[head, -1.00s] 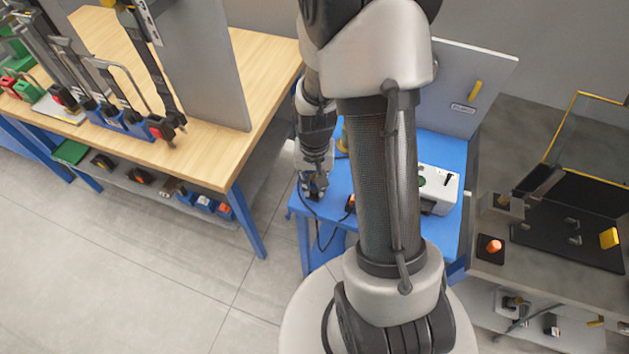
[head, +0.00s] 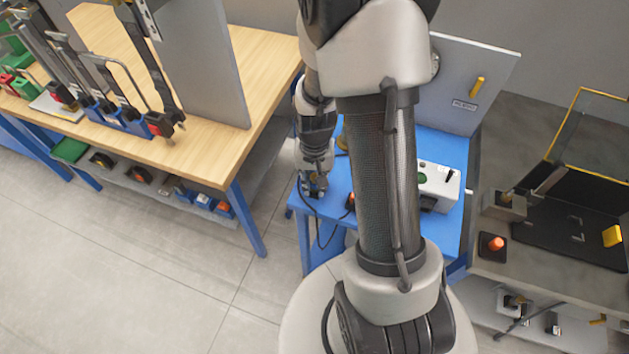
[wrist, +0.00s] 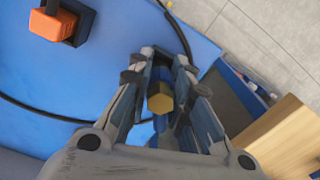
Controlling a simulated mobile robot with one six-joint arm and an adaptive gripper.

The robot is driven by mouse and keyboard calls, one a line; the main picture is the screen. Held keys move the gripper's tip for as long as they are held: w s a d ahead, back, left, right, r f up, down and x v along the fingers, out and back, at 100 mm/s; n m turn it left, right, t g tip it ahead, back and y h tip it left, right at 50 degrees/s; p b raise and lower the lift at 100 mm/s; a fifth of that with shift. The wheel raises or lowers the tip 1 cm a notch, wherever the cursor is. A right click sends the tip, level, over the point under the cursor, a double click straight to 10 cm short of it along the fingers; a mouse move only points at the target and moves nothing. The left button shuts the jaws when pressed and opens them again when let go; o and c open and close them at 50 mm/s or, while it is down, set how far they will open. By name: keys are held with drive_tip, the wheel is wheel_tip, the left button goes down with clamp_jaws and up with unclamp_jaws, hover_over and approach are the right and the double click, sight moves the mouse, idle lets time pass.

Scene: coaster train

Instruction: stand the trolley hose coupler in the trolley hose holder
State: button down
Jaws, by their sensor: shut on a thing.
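My gripper (wrist: 160,76) is shut on the trolley hose coupler (wrist: 160,98), which shows a brass-yellow hexagonal end between the fingers in the wrist view. A blue part shows beside this end. In the head view my gripper (head: 314,187) is low over the near left corner of the blue trolley top (head: 332,208). A dark square edge shows just beyond the fingertips in the wrist view. I cannot tell whether it is the trolley hose holder, or whether the coupler touches it. The coupler's lower end is hidden.
A black hose (wrist: 40,112) curves over the trolley top. An orange block in a black mount (wrist: 53,24) stands nearby. A white box (head: 440,185) is farther right on the trolley. A wooden workbench (head: 215,160) stands to the left, across a floor gap.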

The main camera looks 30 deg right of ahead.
drive_tip(key=shift+r, duration=0.15)
drive_tip(key=shift+r+p, duration=0.95)
drive_tip(key=shift+r, duration=0.2)
drive_tip(key=w+a+r+n, duration=0.6)
drive_tip(key=a+r+n, duration=0.1)
drive_tip(key=a, duration=0.3)
drive_tip(key=shift+m, duration=0.5)
drive_tip(key=s+d, duration=0.2)
drive_tip(key=d, duration=0.1)
drive_tip(key=s+d+b, duration=0.1)
drive_tip(key=s+d, duration=0.1)
drive_tip(key=d, duration=0.1)
drive_tip(key=s+d+f, duration=0.1)
drive_tip(key=s+d, duration=0.1)
drive_tip(key=d, duration=0.2)
drive_tip(key=shift+b, duration=0.3)
drive_tip(key=shift+f+b, duration=2.15)
drive_tip(key=shift+f, duration=0.85)
drive_tip(key=shift+f+b, duration=0.6)
drive_tip(key=shift+f, duration=0.45)
drive_tip(key=c, duration=1.4)
unclamp_jaws()
